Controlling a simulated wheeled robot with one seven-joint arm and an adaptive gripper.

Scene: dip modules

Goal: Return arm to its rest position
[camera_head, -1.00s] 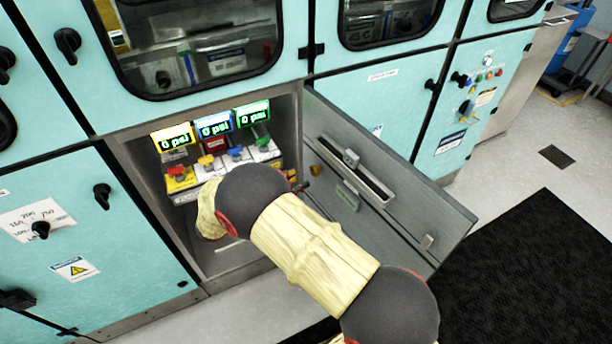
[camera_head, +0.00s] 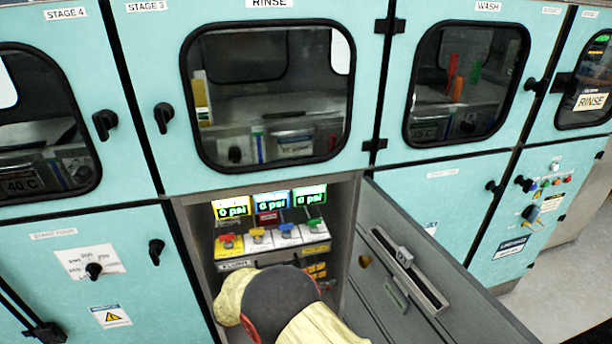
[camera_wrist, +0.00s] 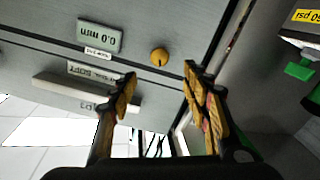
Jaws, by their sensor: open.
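My arm (camera_head: 288,308) reaches up from the bottom of the head view to the open lower cabinet. My gripper is hidden behind the arm there. In the wrist view my gripper (camera_wrist: 157,93) is open and empty, its two orange-and-black fingers apart. Beyond the fingers is the grey open door (camera_wrist: 145,25) with a round orange knob (camera_wrist: 159,57) and a display reading 0.0. The same door (camera_head: 455,300) stands open to the right of the arm in the head view.
The cabinet holds a valve panel with red, yellow, blue and green handles (camera_head: 272,238) under three 0 psi displays (camera_head: 270,204). Teal cabinets with windows stand above and beside it. A control panel (camera_head: 540,195) is at the right. Grey floor (camera_head: 570,285) is clear at lower right.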

